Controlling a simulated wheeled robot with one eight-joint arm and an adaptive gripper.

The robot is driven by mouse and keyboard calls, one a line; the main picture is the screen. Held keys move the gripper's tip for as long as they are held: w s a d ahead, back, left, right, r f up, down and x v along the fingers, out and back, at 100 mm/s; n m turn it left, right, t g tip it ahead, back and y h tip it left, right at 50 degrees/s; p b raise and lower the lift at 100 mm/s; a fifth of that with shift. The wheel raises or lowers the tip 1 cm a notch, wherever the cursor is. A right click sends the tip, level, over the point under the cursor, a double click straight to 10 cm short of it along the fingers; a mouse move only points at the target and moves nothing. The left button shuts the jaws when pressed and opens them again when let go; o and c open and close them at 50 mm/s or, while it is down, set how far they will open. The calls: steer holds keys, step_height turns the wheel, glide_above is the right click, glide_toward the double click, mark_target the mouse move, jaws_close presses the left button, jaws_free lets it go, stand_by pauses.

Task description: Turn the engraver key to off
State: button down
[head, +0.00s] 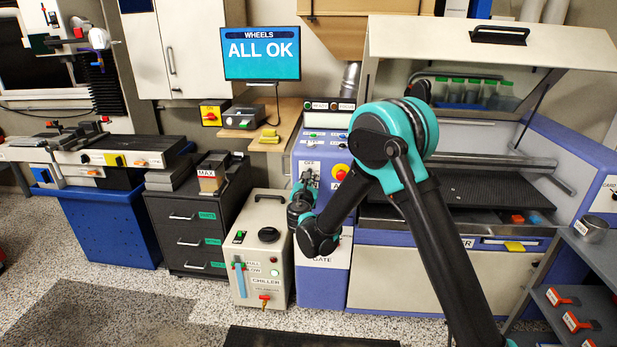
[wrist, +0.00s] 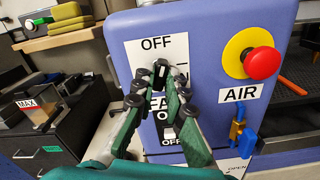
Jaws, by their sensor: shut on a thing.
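The engraver key (wrist: 160,72) is a small black key with a pale mark, on a white plate on the blue engraver panel, in the wrist view. The word OFF is printed above it and a short dash lies to its right. The key looks roughly upright, though the fingers hide its sides. My gripper (wrist: 159,80) is shut on the key, with one dark green finger on each side. In the head view my gripper (head: 306,184) is at the front of the blue panel (head: 322,270), and the key is too small to make out there.
A red emergency button on a yellow ring (wrist: 262,62) is right of the key, with an AIR label and a blue valve (wrist: 240,132) below. A black switch (wrist: 168,132) sits under the key. The chiller (head: 262,250) stands left of the panel. The engraver lid (head: 490,45) is raised.

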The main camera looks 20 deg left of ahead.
steer(key=n, duration=0.4)
steer(key=c, duration=1.4)
jaws_free()
steer(key=shift+c, duration=0.2)
steer(key=shift+s, duration=0.1)
steer(key=v, duration=0.7)
